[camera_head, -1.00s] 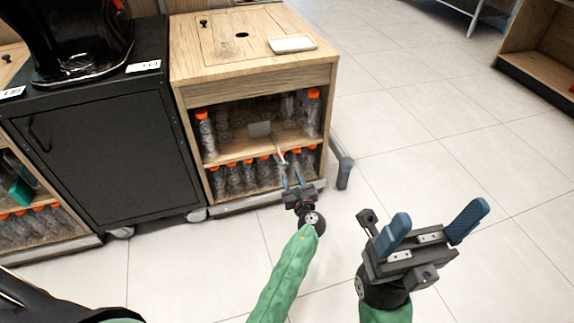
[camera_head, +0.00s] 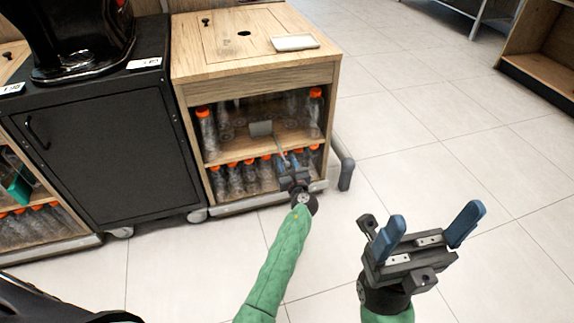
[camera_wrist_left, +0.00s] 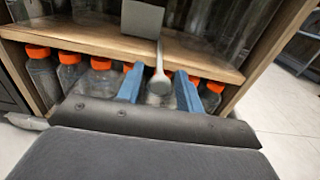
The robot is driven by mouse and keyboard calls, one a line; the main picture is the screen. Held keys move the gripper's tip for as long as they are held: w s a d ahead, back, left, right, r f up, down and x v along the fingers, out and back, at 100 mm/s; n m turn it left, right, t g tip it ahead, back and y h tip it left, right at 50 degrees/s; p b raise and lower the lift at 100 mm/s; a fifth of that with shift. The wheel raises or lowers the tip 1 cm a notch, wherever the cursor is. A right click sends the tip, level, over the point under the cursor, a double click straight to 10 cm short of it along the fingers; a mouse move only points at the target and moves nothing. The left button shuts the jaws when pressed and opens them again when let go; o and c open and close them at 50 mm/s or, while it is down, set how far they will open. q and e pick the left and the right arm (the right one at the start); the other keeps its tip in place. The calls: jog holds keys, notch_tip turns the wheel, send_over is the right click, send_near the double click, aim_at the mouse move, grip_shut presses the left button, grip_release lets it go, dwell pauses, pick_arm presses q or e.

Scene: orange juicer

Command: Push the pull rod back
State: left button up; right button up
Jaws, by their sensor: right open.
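The pull rod, a thin grey rod with a rounded end, shows in the left wrist view (camera_wrist_left: 159,78) and runs back to a square grey plate (camera_wrist_left: 142,18) inside the cabinet. In the head view the plate (camera_head: 261,128) stands at the open front above the middle shelf. My left gripper (camera_head: 291,158) is at the cabinet front. In the left wrist view its blue fingers (camera_wrist_left: 158,88) are apart, one on each side of the rod's end, with gaps showing. My right gripper (camera_head: 432,228) is open and empty above the floor at lower right.
The wooden cabinet (camera_head: 250,72) holds several clear bottles with orange caps on two levels. A white tray (camera_head: 295,42) lies on its top. A black cabinet (camera_head: 105,150) stands to the left. A grey bar (camera_head: 345,165) sticks out at the cabinet's right. Floor to the right is clear.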

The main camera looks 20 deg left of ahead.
pick_arm(q)
grip_shut()
jog(key=shift+w+a+r, duration=0.15)
jog(key=shift+w+a, duration=0.05)
jog(key=shift+w, duration=0.15)
jog(key=p+x, duration=0.1)
jog(key=x, duration=0.5)
jog(key=shift+p, duration=0.4)
jog(key=shift+c, duration=0.2)
grip_release()
jog(key=shift+o, duration=0.2)
jog(key=shift+s, duration=0.1)
